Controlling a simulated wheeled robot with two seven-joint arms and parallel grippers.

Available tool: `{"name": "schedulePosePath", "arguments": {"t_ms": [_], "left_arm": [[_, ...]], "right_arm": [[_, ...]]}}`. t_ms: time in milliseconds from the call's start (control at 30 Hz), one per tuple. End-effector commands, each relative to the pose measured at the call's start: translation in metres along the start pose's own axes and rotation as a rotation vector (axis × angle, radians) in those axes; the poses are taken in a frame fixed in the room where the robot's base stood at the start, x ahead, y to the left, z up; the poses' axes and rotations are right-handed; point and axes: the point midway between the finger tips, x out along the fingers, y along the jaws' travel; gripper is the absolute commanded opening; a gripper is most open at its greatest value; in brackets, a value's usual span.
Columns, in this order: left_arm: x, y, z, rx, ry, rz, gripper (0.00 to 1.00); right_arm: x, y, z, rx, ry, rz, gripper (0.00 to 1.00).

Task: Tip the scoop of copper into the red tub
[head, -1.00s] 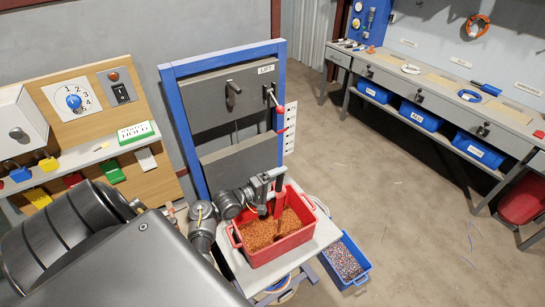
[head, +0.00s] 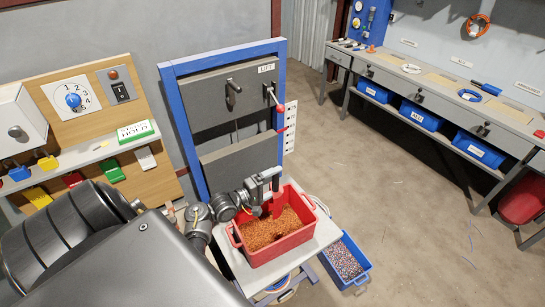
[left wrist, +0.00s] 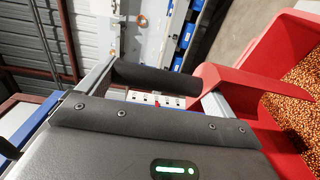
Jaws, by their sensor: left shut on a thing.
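The red tub (head: 296,240) stands on a small pale table and holds a bed of orange-brown copper granules (head: 262,234). My left gripper (head: 265,187) is over the tub's far part, shut on the scoop. In the left wrist view, the scoop's black handle (left wrist: 155,79) lies between the two grey fingers. The scoop's red body (left wrist: 235,82) reaches right, toward the tub (left wrist: 272,130) with its granules. In the head view, the red scoop (head: 269,207) shows just below the gripper. Its inside is hidden, so I cannot tell what it holds. My right gripper is not in view.
A blue-framed grey lift panel (head: 235,110) with a red-tipped lever stands behind the tub. A blue bin (head: 354,282) of mixed scrap sits low at the right. A control board (head: 90,110) is at left. A workbench (head: 440,85) stands at the back right, with open floor before it.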

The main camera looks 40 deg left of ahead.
Motion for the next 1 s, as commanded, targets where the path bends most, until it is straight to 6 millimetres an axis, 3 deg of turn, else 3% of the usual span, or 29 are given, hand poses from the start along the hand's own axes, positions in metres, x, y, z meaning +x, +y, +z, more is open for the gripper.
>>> {"name": "schedulePosePath", "arguments": {"t_ms": [167, 500, 1000], "left_arm": [[0.016, 0.006, 0.007, 0.036, -0.002, -0.080, 0.55], [0.047, 0.004, 0.018, 0.105, 0.000, -0.251, 0.55], [0.055, 0.005, 0.022, 0.123, 0.001, -0.296, 0.55]], "right_arm": [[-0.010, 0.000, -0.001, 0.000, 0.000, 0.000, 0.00], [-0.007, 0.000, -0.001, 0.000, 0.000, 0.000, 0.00], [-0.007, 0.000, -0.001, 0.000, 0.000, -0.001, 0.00]]}}
